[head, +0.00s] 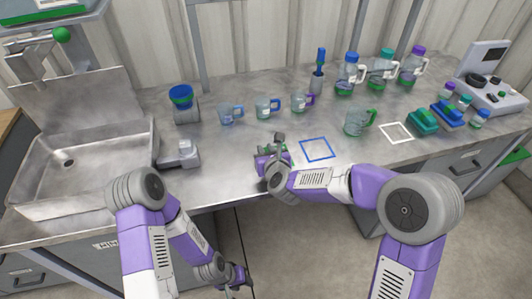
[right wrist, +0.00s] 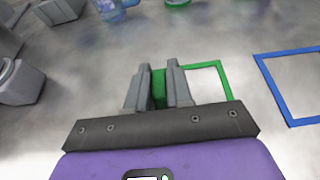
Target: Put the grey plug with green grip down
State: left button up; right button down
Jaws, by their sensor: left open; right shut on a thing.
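My right gripper (head: 268,154) is over the bench top, left of the blue square outline (head: 317,149). In the right wrist view my right gripper (right wrist: 158,82) is shut on the green grip (right wrist: 159,90) of the plug. The plug's grey body is hidden, and I cannot tell whether it touches the bench. A green square outline (right wrist: 226,80) lies on the bench just beyond and right of the fingers. My left gripper (head: 240,284) is open and empty, low in front of the bench.
A grey block-shaped device (head: 180,153) stands left of my right gripper, beside the sink (head: 80,165). A green-handled jug (head: 359,122) and a white square outline (head: 396,132) are to the right.

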jog(key=c, duration=1)
grip_release()
jog(key=shift+r, duration=0.1)
jog(key=shift+s+d+r, duration=0.1)
jog(key=shift+s+r, duration=0.05)
jog(key=shift+s, duration=0.1)
jog(key=p+v, duration=0.1)
jog(key=v, duration=1)
jog(key=shift+s, duration=0.25)
